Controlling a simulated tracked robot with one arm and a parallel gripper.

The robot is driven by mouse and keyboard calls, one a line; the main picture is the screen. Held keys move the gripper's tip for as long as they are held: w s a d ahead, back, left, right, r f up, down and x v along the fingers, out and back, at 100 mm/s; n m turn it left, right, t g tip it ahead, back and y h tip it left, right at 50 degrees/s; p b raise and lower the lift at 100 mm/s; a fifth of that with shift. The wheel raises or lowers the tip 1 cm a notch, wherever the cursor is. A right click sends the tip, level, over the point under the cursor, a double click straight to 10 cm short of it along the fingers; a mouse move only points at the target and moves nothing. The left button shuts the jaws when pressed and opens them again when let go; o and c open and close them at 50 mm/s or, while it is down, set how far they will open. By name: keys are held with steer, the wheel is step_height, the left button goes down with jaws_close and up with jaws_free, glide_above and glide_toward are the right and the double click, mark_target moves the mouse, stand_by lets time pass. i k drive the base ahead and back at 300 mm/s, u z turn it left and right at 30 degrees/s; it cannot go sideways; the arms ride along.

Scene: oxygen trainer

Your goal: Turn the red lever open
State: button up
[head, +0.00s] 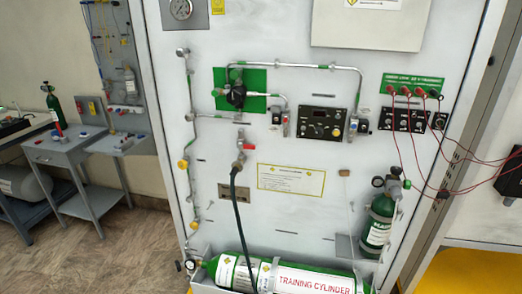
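A small red lever (248,147) sits on a metal valve (240,156) in the middle of the white panel (215,60). The lever points to the right, roughly level. A black hose (235,205) hangs from below the valve and runs down in front of the green training cylinder (275,276). A metal pipe enters the valve from above. My gripper does not show in this view, so its place relative to the lever cannot be seen.
A small green cylinder (379,224) stands at the panel's lower right. Red cables (415,150) hang at the right. Yellow-handled valves line a vertical pipe (188,130) at the left. A grey table (65,150) stands farther left. The area in front of the lever looks clear.

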mark_target(246, 146)
steer(key=z, duration=0.35)
steer(key=i, duration=1.05)
steer(key=u, duration=0.55)
